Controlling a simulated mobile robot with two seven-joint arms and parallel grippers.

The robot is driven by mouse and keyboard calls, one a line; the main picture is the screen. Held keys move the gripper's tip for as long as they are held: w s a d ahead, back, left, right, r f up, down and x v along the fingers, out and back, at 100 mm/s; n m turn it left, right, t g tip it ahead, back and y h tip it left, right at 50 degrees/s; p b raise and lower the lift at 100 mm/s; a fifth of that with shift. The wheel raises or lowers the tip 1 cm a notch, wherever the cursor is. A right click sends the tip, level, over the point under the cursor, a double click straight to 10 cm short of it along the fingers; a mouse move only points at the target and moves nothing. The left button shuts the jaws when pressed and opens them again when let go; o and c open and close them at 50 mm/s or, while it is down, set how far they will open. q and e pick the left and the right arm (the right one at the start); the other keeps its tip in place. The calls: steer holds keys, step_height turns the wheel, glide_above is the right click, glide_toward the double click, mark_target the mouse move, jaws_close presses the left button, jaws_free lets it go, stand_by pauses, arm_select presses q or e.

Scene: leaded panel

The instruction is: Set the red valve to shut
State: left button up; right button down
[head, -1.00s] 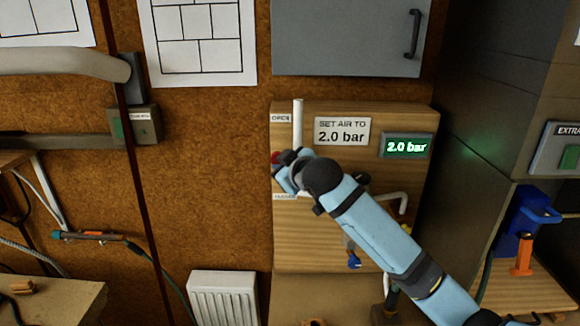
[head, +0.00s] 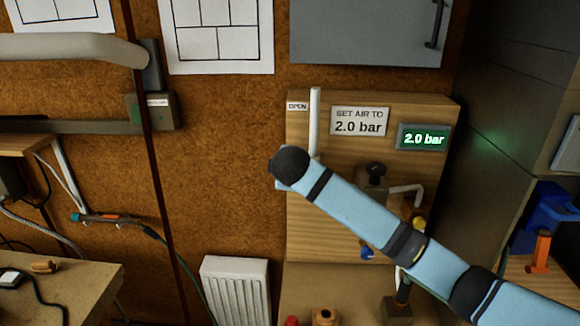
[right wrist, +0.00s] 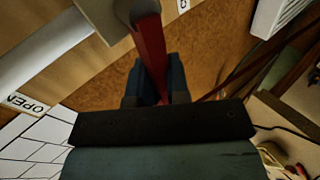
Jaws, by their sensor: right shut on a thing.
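The red valve's lever (right wrist: 151,45) shows in the right wrist view, running from the fitting on the white pipe (right wrist: 38,50) down between my fingers. My right gripper (right wrist: 154,88) is shut on this lever. In the head view my right arm crosses the wooden panel (head: 340,225) from the lower right, and its wrist hides the valve and the fingertips. The OPEN label (head: 297,106) is at the panel's upper left, beside the pipe; it also shows in the right wrist view (right wrist: 24,103). Another label (right wrist: 183,5) is cut off at the top there. My left gripper is out of view.
A sign (head: 359,122) reads SET AIR TO 2.0 bar, and the green display (head: 424,138) reads 2.0 bar. A dark knob (head: 375,172) and a bent pipe (head: 406,192) sit close to my right arm. A white radiator (head: 237,290) stands below left.

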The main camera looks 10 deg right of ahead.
steer(key=shift+f+n+h, duration=0.25)
steer(key=shift+n+h, duration=0.05)
stand_by(0.5)
steer(key=c, duration=1.1)
jaws_free()
